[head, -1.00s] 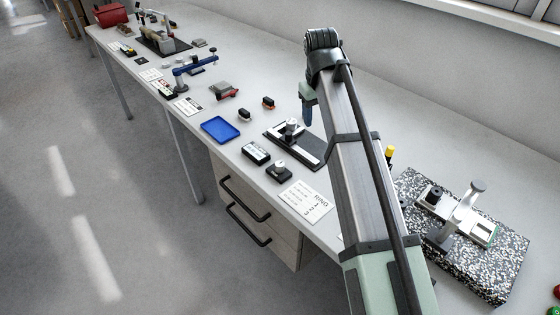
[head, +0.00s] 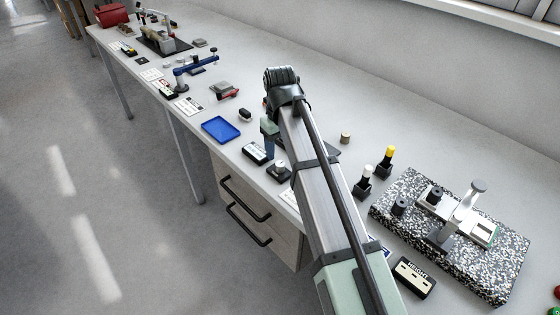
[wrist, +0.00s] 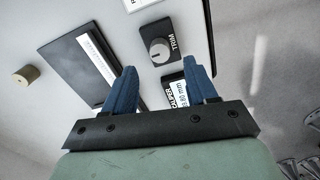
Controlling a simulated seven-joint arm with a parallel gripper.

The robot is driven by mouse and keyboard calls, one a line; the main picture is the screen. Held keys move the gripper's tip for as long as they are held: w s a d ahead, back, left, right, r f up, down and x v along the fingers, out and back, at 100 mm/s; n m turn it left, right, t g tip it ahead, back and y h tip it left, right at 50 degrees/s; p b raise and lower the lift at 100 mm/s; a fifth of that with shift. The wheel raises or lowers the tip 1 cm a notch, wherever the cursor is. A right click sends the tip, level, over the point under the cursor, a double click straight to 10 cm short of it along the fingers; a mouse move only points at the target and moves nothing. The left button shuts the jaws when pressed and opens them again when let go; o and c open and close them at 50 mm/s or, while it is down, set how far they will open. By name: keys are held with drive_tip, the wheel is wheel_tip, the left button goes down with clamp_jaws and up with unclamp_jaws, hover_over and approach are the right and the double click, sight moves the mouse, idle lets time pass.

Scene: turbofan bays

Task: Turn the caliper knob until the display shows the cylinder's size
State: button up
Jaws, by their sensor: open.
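A tan cylinder (wrist: 26,75) stands on the bench apart from the base, also in the head view (head: 345,138). My gripper (wrist: 162,78) is open and empty, its blue fingers above the bench near the knob box and display.
A blue tray (head: 221,130) and small dark blocks lie left of my arm. A speckled plate with a stand (head: 440,235) and a HEIGHT display (head: 413,278) are at right. A white card (wrist: 140,4) lies beyond the knob box. The bench's front edge is close to the knob box.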

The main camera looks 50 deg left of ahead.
sight(280, 164)
drive_tip(key=shift+f, duration=2.9)
drive_tip(key=c, duration=1.1)
drive_tip(key=shift+o, duration=0.2)
drive_tip(key=m, duration=0.5)
drive_tip(key=shift+m, duration=0.4)
drive_tip(key=m, duration=0.6)
